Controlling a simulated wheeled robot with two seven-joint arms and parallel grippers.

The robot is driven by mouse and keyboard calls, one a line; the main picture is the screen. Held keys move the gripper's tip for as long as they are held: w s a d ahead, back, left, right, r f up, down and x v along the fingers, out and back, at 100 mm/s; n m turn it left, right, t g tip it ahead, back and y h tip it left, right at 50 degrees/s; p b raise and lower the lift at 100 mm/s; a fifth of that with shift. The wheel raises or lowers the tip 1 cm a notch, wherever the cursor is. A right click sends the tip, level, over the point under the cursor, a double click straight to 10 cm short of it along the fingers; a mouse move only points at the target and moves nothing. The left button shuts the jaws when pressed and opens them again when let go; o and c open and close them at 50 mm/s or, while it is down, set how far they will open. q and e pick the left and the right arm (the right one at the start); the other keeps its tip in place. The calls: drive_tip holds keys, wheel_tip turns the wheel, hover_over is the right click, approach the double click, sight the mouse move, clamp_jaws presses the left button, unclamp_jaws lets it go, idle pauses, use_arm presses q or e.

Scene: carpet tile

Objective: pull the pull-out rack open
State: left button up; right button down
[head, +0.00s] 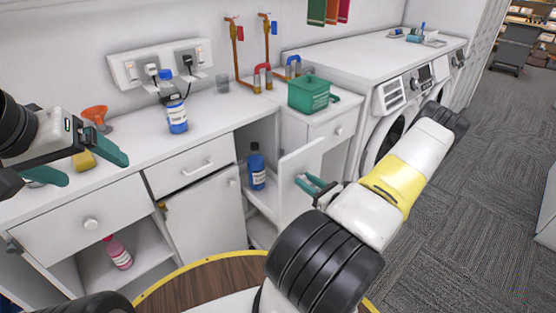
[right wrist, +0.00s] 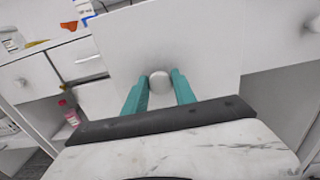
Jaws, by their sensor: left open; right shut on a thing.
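The pull-out rack's white front panel (head: 300,166) stands out from the cabinet face, with an opening visible behind it. A blue bottle (head: 257,168) stands upright in that opening. My right gripper (head: 312,184) is at the panel's outer face. In the right wrist view its teal fingers are on either side of a round white knob (right wrist: 160,82) on the panel (right wrist: 165,45); the gripper is shut on this knob. My left gripper (head: 82,164) is open and empty above the left part of the counter.
A white drawer (head: 190,166) and a cabinet door (head: 203,217) are left of the rack. A pink bottle (head: 119,254) stands on a low open shelf. The counter holds a blue-labelled bottle (head: 177,116) and a green box (head: 310,95). Washing machines (head: 400,100) stand to the right; carpet (head: 460,210) is clear there.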

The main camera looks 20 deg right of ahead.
drive_tip(key=v, duration=1.3)
drive_tip(key=shift+s, duration=0.3)
drive_tip(key=shift+d, duration=0.1)
drive_tip(key=c, duration=1)
unclamp_jaws()
drive_tip(key=shift+c, duration=0.2)
drive_tip(key=v, duration=0.7)
drive_tip(key=shift+s, duration=0.4)
drive_tip(key=shift+d, duration=0.15)
